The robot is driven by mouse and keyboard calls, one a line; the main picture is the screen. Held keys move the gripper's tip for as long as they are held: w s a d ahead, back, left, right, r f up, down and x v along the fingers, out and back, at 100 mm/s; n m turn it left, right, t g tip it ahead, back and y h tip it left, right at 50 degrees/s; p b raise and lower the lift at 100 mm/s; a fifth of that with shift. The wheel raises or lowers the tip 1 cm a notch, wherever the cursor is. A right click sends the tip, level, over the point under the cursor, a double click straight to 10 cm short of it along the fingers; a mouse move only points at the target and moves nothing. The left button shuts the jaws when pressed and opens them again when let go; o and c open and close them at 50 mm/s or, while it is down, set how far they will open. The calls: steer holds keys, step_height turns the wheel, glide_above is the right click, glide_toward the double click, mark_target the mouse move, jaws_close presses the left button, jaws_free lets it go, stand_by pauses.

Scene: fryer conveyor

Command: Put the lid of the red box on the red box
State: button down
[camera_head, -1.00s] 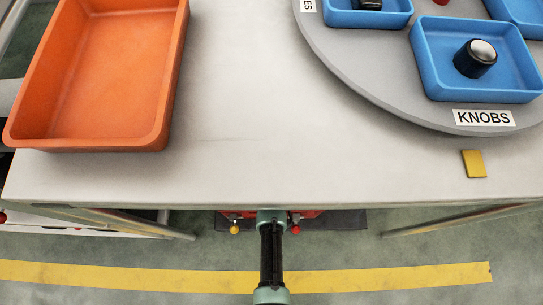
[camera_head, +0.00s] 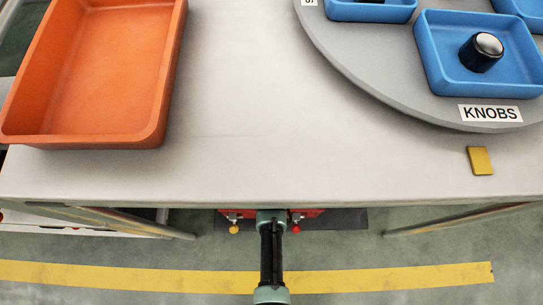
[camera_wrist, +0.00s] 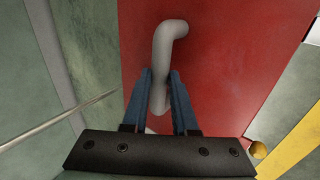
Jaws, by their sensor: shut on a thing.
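In the wrist view a flat red surface (camera_wrist: 220,70) fills the middle, with a bent grey handle (camera_wrist: 167,45) standing out from it. I take this to be the red box's lid, but its outline is only partly in view. My gripper (camera_wrist: 160,75) is shut on the grey handle, with one blue finger on each side. In the head view, red parts (camera_head: 312,213) show just below the table's front edge, beyond my arm. I cannot tell whether they belong to the lid or the box. The gripper itself is hidden in that view.
The white table (camera_head: 250,150) holds an orange tray (camera_head: 85,135) at left and a grey round platform (camera_head: 380,85) with blue trays (camera_head: 450,85) at right. A small yellow block (camera_head: 480,160) lies near the front right. Table legs (camera_head: 455,218) stand below on both sides.

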steer(key=shift+f, duration=0.3)
stand_by(0.5)
steer(key=shift+c, duration=1.5)
jaws_free()
steer(key=shift+r, duration=0.1)
step_height(320, 180, up, 7)
steer(key=p, duration=0.6)
